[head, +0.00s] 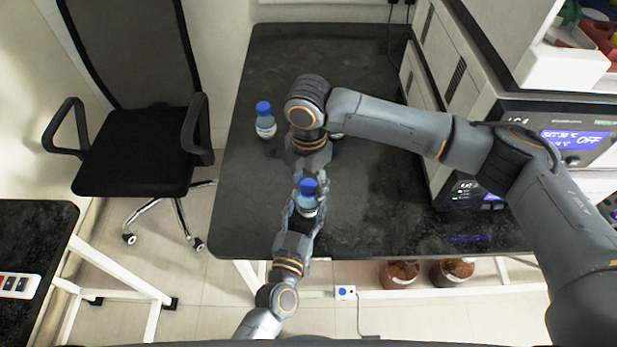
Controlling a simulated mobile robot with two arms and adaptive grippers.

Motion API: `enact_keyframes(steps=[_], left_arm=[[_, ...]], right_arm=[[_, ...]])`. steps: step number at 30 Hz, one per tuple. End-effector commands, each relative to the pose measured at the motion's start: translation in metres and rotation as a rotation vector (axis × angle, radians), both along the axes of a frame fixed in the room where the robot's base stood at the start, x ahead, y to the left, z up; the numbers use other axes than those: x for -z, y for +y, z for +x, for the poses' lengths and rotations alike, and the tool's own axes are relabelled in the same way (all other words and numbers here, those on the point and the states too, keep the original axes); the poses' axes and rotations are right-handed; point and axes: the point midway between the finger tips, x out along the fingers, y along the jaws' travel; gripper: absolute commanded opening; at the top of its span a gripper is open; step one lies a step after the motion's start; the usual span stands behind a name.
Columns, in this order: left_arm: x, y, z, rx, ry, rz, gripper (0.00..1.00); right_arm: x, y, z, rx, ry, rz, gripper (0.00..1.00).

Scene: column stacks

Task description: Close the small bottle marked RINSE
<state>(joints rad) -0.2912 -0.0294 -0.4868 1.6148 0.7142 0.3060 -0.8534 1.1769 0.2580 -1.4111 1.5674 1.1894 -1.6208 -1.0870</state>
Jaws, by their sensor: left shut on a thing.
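A small bottle with a blue cap (308,187) and pale blue body (307,204) is upright near the front of the dark bench. My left gripper (305,213) is shut on its body, one finger on each side. My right gripper (309,174) is just behind the cap, pointing toward it. Whether its fingers touch the cap or how wide they stand is unclear. The cap sits at the bottle's top; how tightly is not visible. A second blue-capped bottle (265,120) stands at the back left. The label texts are too small to read, so I cannot tell which is RINSE.
The dark bench (380,205) is mostly clear. Part of another pale object (337,135) shows behind my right arm. Instruments with displays (572,142) stand along the right side. A black chair (135,150) is at the left; brown bottles (400,273) stand below the bench.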

Motion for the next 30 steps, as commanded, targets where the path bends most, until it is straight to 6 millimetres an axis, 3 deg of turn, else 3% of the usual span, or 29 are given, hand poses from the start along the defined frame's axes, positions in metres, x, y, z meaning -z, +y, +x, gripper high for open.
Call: enact_keyframes(steps=[1, 7, 8, 14, 30], left_arm=[[-0.0002, 0.0, 0.0001, 0.0, 0.0, 0.0, 0.0], [-0.0003, 0.0, 0.0001, 0.0, -0.001, 0.0, 0.0], [-0.0002, 0.0, 0.0001, 0.0, 0.0, 0.0, 0.0], [-0.0002, -0.0001, 0.0001, 0.0, 0.0, 0.0, 0.0], [-0.0002, -0.0001, 0.0001, 0.0, 0.0, 0.0, 0.0]], right_arm=[[-0.0001, 0.0001, -0.0001, 0.0, 0.0, 0.0, 0.42], [-0.0003, 0.0001, -0.0001, 0.0, 0.0, 0.0, 0.01], [-0.0003, 0.0001, -0.0001, 0.0, 0.0, 0.0, 0.0], [0.0, 0.0005, -0.0006, 0.122, 0.002, 0.001, 0.0], [0.001, 0.0017, -0.0011, 1.382, 0.004, 0.001, 0.0]])
